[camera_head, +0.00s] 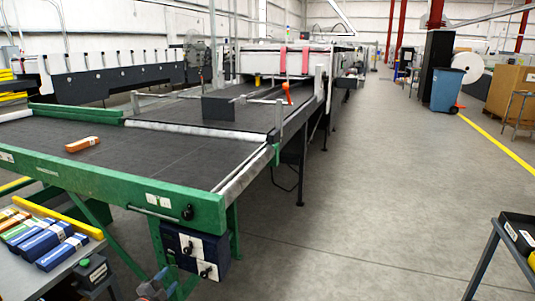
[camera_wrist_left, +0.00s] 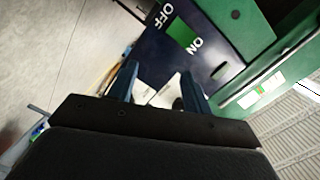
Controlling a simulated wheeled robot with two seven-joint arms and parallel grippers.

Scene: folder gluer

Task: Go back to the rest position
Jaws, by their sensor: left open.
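My left gripper (camera_head: 158,284) shows at the bottom edge of the head view, below the conveyor's green end frame and close to the dark blue control box (camera_head: 196,250). In the left wrist view its two blue fingers (camera_wrist_left: 158,88) stand apart with nothing held between them. Past them is a dark blue panel with a green switch (camera_wrist_left: 181,33) and the words OFF and ON. My right gripper is not in view.
An orange box (camera_head: 82,144) lies on the dark conveyor belt (camera_head: 150,158). Several coloured boxes (camera_head: 48,240) lie on a grey table at the lower left. A small cart with a black tray (camera_head: 518,232) stands at the lower right. The floor between is clear.

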